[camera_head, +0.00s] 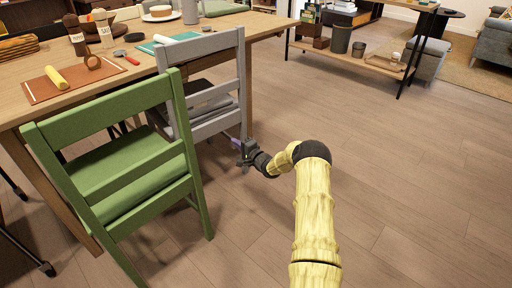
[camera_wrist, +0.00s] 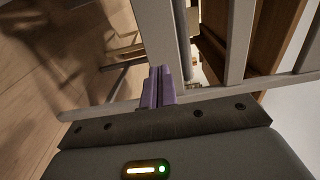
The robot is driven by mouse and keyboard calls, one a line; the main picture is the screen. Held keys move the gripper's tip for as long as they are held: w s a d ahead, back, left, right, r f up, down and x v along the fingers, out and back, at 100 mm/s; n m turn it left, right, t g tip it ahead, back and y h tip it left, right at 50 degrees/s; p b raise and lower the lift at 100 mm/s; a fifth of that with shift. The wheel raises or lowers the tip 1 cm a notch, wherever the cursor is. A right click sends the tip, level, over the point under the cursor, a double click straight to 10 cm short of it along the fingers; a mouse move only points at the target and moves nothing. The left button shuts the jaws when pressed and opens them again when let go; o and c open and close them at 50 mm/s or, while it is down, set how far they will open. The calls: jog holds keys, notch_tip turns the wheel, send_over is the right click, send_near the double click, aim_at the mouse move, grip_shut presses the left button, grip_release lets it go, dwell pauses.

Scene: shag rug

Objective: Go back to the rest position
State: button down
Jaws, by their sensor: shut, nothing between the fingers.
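My gripper (camera_head: 237,144) is at the end of my yellow arm, low over the floor, next to the grey chair (camera_head: 205,62). In the wrist view, its purple fingers (camera_wrist: 158,88) are together with nothing between them. They point at the grey chair's bars (camera_wrist: 160,30), very close to them. I cannot tell whether they touch the chair.
A green chair (camera_head: 120,160) stands left of my gripper. A wooden table (camera_head: 30,105) behind the chairs holds mats, shakers and a plate. A low shelf (camera_head: 350,58) stands at the back. The wooden floor (camera_head: 420,170) on the right is clear.

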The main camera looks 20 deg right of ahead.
jog(key=s+a+r+n+g+h+p, duration=0.25)
jog(key=s+a+r+n, duration=0.2)
jog(key=r, duration=0.35)
jog(key=s+a+r+n+g+h+p, duration=0.1)
jog(key=s+a+r+n+g+p, duration=0.25)
jog(key=s+a+r, duration=0.3)
jog(key=s+a+r+n+g+h+p, duration=0.1)
jog(key=s+r+n+g+p, duration=0.2)
jog(key=s, duration=0.8)
jog(key=s+a+r+n+g+h+p, duration=0.1)
jog(key=s+a+r+g+p, duration=0.1)
jog(key=s+r, duration=0.65)
jog(key=s+a+r+n+g+p, duration=0.1)
jog(key=s+n+g+p, duration=0.15)
jog(key=s, duration=1.15)
notch_tip(320, 180, up, 38)
jog(key=p, duration=3.8)
jog(key=shift+g, duration=0.45)
jog(key=shift+s, duration=0.15)
